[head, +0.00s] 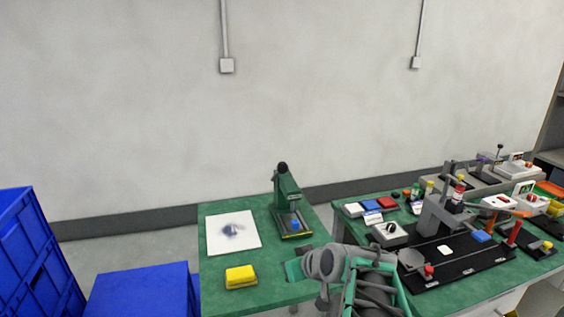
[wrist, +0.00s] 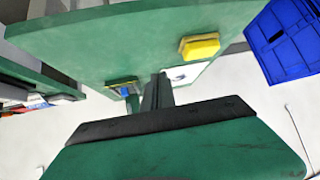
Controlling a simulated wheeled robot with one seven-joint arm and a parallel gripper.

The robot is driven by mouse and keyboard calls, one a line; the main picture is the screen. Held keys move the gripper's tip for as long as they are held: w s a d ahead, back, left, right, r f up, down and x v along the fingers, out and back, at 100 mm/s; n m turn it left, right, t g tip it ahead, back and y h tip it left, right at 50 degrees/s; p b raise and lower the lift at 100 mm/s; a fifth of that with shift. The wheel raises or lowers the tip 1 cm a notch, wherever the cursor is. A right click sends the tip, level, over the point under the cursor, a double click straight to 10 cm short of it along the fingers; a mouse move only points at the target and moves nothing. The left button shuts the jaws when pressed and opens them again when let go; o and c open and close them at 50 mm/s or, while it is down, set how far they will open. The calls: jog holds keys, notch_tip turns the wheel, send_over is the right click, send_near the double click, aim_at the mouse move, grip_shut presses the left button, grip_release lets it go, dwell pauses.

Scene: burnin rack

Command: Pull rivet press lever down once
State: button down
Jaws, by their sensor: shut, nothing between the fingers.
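The green rivet press (head: 289,195) stands at the back right of the small green-topped table. A black knob (head: 283,167) shows at its top, apparently the raised end of the lever; the lever's shaft is hard to make out. A blue piece (head: 295,225) sits at the press base. The wrist view shows the blue piece (wrist: 125,91) and the base edge, with the lever out of sight. My gripper (wrist: 160,78) is shut and empty. In the head view it is low by the table's right side, nearer than the press and apart from the knob.
A yellow block (head: 240,276) and a white sheet (head: 233,232) lie on the small table. Blue crates (head: 142,290) stand at left. A crowded workbench (head: 345,235) with fixtures and small parts is at right. The space above the small table is clear.

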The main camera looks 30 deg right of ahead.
jog(key=s+a+f+g+b, duration=0.3)
jog(key=s+a+f, duration=0.2)
jog(key=a, duration=0.4)
jog(key=s+a+f+n+g+b, duration=0.1)
jog(key=s+a+f+g+b, duration=0.2)
jog(key=s+a+f, duration=0.3)
jog(key=s+a+g, duration=0.1)
jog(key=a, duration=0.3)
jog(key=shift+s+a+n+g, duration=0.2)
jog(key=shift+a+n+g, duration=0.05)
jog(key=shift+n+g, duration=0.05)
